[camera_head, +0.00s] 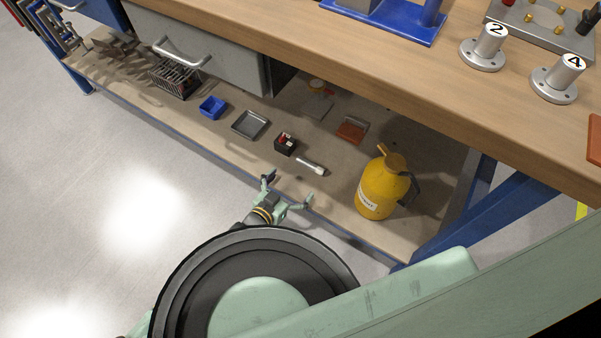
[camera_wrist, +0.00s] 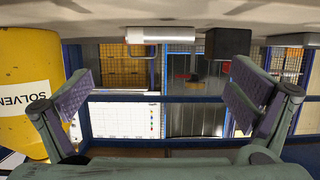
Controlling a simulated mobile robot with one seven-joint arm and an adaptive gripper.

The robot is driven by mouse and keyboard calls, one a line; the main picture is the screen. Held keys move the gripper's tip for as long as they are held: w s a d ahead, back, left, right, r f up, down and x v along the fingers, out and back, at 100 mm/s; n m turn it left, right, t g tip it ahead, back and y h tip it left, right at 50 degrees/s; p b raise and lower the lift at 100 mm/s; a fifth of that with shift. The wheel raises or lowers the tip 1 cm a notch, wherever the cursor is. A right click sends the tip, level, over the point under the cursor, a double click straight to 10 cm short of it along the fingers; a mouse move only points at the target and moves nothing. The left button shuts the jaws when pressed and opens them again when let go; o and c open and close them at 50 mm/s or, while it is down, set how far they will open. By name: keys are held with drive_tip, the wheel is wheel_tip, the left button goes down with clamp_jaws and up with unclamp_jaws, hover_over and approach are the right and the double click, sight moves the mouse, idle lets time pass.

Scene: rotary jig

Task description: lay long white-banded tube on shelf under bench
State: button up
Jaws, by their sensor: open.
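A tube (camera_head: 312,165) with a white end and a grey end lies on the bench's lower shelf (camera_head: 335,205), near its front edge. In the wrist view, which looks upside down, the tube (camera_wrist: 147,35) lies sideways on the shelf surface at the top, between the finger directions. My gripper (camera_head: 288,187) is at the shelf's front edge, just in front of the tube and apart from it. In the wrist view its fingers (camera_wrist: 165,92) are wide apart with nothing between them. I cannot make out a separate white band on the tube.
A yellow can (camera_head: 380,188) stands right of the tube. A small black box (camera_head: 285,143) sits just left of it. A grey tray (camera_head: 250,124), a blue bin (camera_head: 212,107) and a reddish-brown block (camera_head: 352,129) are also on the shelf. The bench top (camera_head: 400,75) overhangs behind.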

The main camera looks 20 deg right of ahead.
drive_tip(key=shift+v, duration=1.35)
drive_tip(key=shift+c, duration=0.2)
